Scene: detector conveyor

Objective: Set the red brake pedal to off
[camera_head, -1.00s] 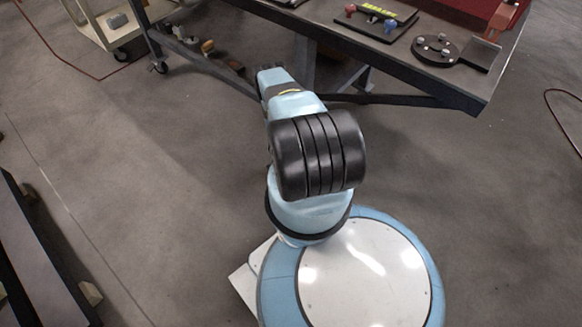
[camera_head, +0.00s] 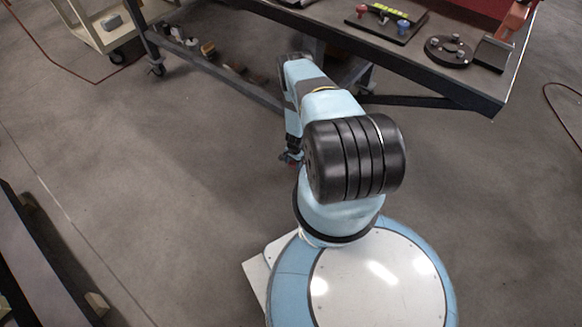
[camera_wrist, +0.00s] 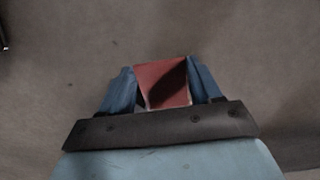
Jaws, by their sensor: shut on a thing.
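My gripper (camera_head: 291,158) hangs low over the floor, left of my arm's base and in front of the workbench (camera_head: 440,88). In the wrist view, the blue fingers of my gripper (camera_wrist: 160,82) are shut on a red block-like piece (camera_wrist: 160,73) with a dark shadow across it. Small brown and reddish pieces (camera_head: 208,49) sit along the low bar under the bench, too small to identify.
The bench top carries a black board with a red knob (camera_head: 362,10) and a blue knob (camera_head: 402,25), and a round black plate (camera_head: 448,50). A cream cart (camera_head: 105,27) stands at the back left. A dark beam (camera_head: 35,265) lies at the left. The floor between is clear.

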